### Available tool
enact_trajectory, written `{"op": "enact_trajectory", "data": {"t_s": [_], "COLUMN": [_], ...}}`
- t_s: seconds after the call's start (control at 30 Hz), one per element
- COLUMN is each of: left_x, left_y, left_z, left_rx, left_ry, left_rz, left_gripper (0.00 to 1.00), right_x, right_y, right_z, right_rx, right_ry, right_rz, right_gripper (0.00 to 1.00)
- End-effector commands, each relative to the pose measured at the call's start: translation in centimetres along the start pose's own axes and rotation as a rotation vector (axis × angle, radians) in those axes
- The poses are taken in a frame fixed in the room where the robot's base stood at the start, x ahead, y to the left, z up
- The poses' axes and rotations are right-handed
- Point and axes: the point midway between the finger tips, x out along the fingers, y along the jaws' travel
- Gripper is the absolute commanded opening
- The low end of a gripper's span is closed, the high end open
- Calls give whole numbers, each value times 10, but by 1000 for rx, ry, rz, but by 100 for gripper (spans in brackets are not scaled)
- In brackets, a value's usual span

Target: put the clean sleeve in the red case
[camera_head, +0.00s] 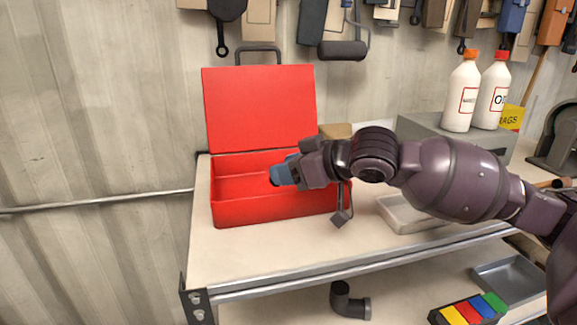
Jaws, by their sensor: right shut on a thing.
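The red case (275,208) stands open on the bench with its lid (260,108) raised against the wall. A divider runs along its inside. My right gripper (292,172) reaches in from the right, over the right part of the case. It is shut on a small blue piece with a dark end, which looks like the sleeve (281,175). The sleeve is at the case's opening; I cannot tell whether it touches the case. The gripper and wrist hide the right inside of the case. My left gripper is not in view.
A pale tray (392,217) lies on the bench right of the case, partly behind my arm. Two white bottles (461,95) stand on a grey box (420,127) at the back. Tools hang above. The bench front left of the tray is clear.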

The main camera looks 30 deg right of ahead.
Motion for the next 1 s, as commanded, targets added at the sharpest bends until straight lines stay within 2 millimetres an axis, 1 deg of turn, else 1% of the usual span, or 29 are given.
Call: {"op": "enact_trajectory", "data": {"t_s": [0.33, 0.37, 0.5, 0.8, 1.0], "left_x": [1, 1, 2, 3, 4], "left_y": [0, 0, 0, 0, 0], "left_z": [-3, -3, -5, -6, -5], "left_rx": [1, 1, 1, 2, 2], "left_ry": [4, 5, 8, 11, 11], "left_rz": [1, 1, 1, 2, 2], "left_gripper": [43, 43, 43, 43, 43], "right_x": [2, 2, 2, 2, -5], "right_y": [0, 0, 0, 0, 0], "right_z": [6, 6, 6, 5, -7], "right_rx": [0, 1, 1, 0, -1], "right_ry": [1, 0, 0, 1, 2], "right_rz": [-1, -1, -1, 0, 1], "right_gripper": [12, 45, 66, 67, 67]}}
